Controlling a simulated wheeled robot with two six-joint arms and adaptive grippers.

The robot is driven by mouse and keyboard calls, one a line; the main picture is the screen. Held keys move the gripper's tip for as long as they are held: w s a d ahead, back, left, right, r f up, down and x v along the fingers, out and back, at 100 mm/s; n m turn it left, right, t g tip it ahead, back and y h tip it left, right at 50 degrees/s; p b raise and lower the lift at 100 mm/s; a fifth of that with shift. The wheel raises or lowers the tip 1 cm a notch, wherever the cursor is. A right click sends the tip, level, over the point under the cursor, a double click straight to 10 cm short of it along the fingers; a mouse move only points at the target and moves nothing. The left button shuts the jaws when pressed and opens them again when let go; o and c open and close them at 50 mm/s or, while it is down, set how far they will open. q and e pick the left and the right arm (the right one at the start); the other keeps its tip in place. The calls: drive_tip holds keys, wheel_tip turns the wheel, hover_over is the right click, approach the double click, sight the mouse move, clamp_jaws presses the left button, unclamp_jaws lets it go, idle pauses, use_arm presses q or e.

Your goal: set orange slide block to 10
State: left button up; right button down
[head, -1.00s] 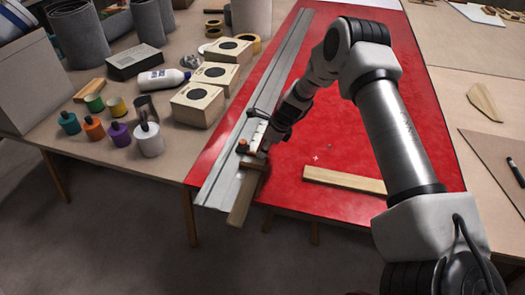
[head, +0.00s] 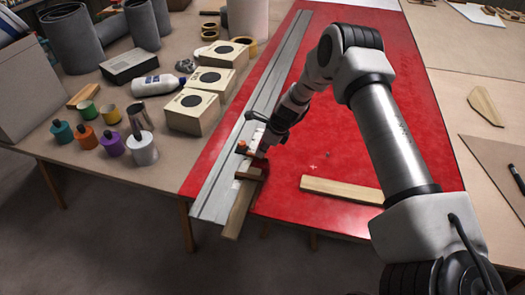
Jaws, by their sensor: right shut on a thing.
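The orange slide block (head: 243,148) sits on the long silver rail (head: 272,70), nearer its front end. My right gripper (head: 259,151) reaches down to the block from the upper right and is shut on it; its fingertips are small and partly hidden. A red-brown stop piece (head: 252,167) lies just in front of the block, across the rail's right side. A wooden strip (head: 238,211) runs from under it toward the front edge. A pale scale strip (head: 257,135) shows beside the gripper, but its numbers are too small to read. My left gripper is out of view.
The rail lies along the left of a red tabletop (head: 390,130). A loose wooden bar (head: 340,190) lies to the right. The red surface behind the bar is clear.

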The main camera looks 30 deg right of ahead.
drive_tip(key=shift+s+f, duration=0.2)
drive_tip(key=shift+f, duration=0.2)
drive_tip(key=shift+s+a+r, duration=0.15)
drive_tip(key=shift+a+r, duration=0.05)
drive_tip(key=shift+a, duration=0.1)
drive_tip(key=c, duration=1.2)
unclamp_jaws()
drive_tip(key=shift+a+r, duration=0.15)
drive_tip(key=shift+a, duration=0.25)
drive_tip(key=shift+w+d+f, duration=0.2)
drive_tip(key=shift+d, duration=0.15)
drive_tip(key=shift+r, duration=0.1)
drive_tip(key=v, duration=1.1)
drive_tip(key=shift+r, duration=0.35)
drive_tip(key=shift+d, duration=0.2)
